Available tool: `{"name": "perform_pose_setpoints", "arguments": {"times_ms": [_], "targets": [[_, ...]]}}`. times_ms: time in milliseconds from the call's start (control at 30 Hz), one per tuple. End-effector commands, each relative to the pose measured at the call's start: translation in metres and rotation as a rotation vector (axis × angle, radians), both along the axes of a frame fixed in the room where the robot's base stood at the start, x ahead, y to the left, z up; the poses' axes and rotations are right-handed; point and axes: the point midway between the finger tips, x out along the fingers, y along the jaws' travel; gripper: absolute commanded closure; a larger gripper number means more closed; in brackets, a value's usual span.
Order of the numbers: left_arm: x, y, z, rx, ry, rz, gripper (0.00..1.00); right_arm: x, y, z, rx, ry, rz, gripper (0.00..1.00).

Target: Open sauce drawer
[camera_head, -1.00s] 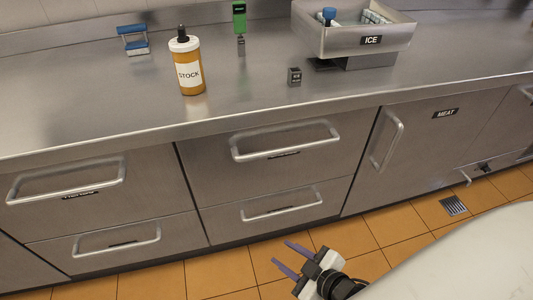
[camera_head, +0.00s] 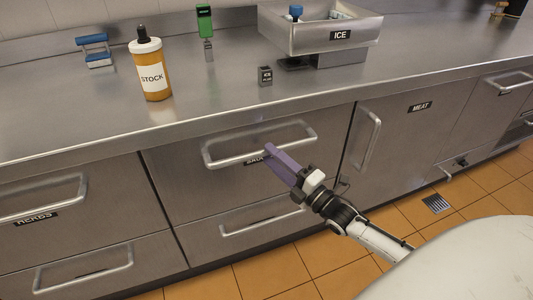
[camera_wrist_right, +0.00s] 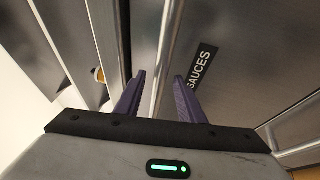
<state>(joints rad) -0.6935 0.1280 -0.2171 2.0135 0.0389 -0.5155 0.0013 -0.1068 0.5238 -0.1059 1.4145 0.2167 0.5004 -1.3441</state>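The sauce drawer (camera_head: 180,170) is the upper middle drawer, shut flush in the counter front. Its long bar handle (camera_head: 225,161) runs across the front. Its label is partly hidden by my right gripper in the head view but reads SAUCES (camera_wrist_right: 202,67) in the right wrist view. My right gripper (camera_head: 269,151) is at the handle's middle. In the right wrist view its purple fingers (camera_wrist_right: 158,88) are apart, with the handle bar (camera_wrist_right: 166,45) appearing between them. Whether they touch the bar cannot be told. My left gripper is not in view.
The HERBS drawer (camera_head: 90,220) is to the left and the MEAT door (camera_head: 400,135) to the right. A lower drawer (camera_head: 205,245) sits underneath. The counter above holds a STOCK bottle (camera_head: 151,80) and an ICE bin (camera_head: 310,35). The tiled floor (camera_head: 280,268) in front is clear.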

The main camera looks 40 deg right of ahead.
Motion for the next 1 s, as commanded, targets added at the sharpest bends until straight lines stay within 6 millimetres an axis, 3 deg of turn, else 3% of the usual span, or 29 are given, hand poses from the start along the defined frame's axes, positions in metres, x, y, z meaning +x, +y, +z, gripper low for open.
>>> {"name": "perform_pose_setpoints", "arguments": {"times_ms": [200, 533, 567, 767, 1000], "targets": [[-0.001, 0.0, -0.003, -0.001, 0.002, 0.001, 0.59, 0.024, 0.004, 0.004, 0.0, 0.0, 0.0, 0.64], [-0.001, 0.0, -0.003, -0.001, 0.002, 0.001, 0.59, 0.028, 0.005, 0.005, 0.001, 0.002, 0.0, 0.64], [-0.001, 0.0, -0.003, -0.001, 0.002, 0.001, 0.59, 0.028, 0.005, 0.005, 0.001, 0.002, 0.0, 0.66], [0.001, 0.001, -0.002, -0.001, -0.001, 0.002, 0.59, 0.028, 0.005, 0.005, 0.001, 0.002, 0.0, 1.0], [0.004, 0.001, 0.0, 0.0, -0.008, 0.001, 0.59, 0.028, 0.006, 0.005, 0.001, 0.002, 0.001, 1.0]]}}
